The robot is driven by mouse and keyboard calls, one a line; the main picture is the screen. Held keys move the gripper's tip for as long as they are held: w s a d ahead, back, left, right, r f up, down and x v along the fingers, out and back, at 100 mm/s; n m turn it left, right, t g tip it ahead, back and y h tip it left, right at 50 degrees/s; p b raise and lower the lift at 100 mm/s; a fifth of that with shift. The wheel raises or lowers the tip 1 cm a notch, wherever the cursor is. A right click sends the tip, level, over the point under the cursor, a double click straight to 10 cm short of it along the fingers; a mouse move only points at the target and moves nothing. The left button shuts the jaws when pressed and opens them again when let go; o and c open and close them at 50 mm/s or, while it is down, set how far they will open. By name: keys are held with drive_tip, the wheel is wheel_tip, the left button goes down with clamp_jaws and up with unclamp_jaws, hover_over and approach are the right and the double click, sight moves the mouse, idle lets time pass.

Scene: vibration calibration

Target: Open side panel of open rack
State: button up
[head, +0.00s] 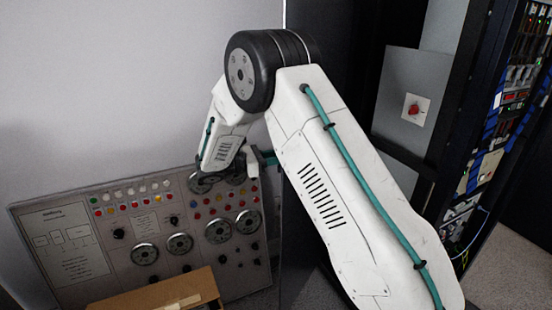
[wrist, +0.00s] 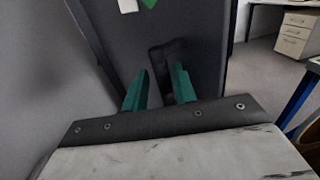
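In the wrist view a dark grey panel (wrist: 205,35) stands in front of my gripper (wrist: 159,82). It has a darker upright recess, likely a handle (wrist: 164,52). My two green fingers are spread, with a gap between them. Their tips are at or close to the recess; I cannot tell whether they touch it. The open rack (head: 510,95), full of lit electronics, stands at the right.
A control board (head: 85,285) with knobs and dials leans at the lower left, a cardboard box (head: 165,290) in front of it. A grey plate with a red switch (head: 413,108) is beside the rack. White drawers (wrist: 294,35) stand at the wrist view's upper right.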

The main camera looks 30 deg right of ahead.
drive_tip(key=shift+o, duration=0.3)
drive_tip(key=shift+d+r, duration=0.1)
drive_tip(key=shift+d, duration=0.3)
drive_tip(key=shift+a, duration=0.25)
drive_tip(key=w+a, duration=0.1)
drive_tip(key=a, duration=0.6)
drive_tip(key=shift+a, duration=0.4)
